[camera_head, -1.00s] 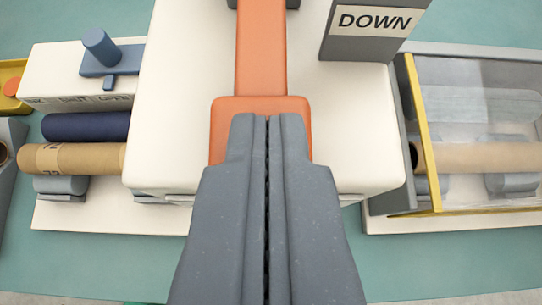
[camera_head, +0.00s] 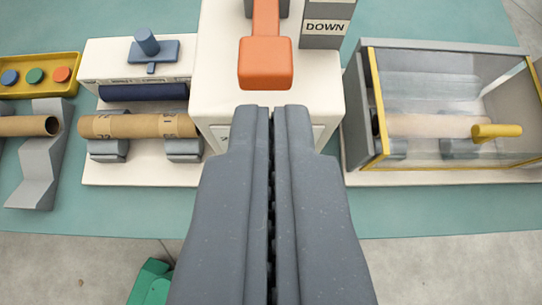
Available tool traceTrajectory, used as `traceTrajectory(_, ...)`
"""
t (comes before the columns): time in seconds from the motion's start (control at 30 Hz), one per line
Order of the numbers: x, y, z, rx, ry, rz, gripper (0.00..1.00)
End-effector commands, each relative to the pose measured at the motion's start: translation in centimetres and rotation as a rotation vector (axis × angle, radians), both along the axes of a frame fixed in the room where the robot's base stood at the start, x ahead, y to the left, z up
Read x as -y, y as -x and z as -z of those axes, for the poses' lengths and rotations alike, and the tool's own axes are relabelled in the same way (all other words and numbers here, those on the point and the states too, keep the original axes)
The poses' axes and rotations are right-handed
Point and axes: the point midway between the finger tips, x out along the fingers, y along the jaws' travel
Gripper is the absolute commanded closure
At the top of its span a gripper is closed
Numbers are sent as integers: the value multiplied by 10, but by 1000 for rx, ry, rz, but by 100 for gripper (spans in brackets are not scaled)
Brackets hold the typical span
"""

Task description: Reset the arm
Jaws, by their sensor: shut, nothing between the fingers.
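My gripper (camera_head: 271,108) is shut and empty, pointing away from me in the middle of the view. Just beyond its tips is the orange block-shaped handle end (camera_head: 266,64) of an orange lever (camera_head: 266,18), which shows beside a grey post with a "DOWN" sign (camera_head: 326,26). A small gap shows in the picture between the fingertips and the orange end. The lever is on a white machine housing (camera_head: 219,70). The gripper hides the lower front of this housing.
Left of the housing, a cardboard tube (camera_head: 140,126) lies on grey cradles, with a dark blue roll (camera_head: 143,91) behind it. A yellow button tray (camera_head: 40,88) is far left. A clear yellow-edged guard box (camera_head: 448,105) is right. A green object (camera_head: 150,282) is on the floor.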

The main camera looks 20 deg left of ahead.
Motion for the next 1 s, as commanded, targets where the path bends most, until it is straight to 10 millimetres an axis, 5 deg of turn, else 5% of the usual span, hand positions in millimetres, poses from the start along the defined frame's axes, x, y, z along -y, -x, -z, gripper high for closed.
traceTrajectory(0.7,-3,0,-4,3,2,2,100)
traceTrajectory(0.87,-31,1,-48,30,15,30,100)
traceTrajectory(1.0,-81,13,-119,87,26,90,100)
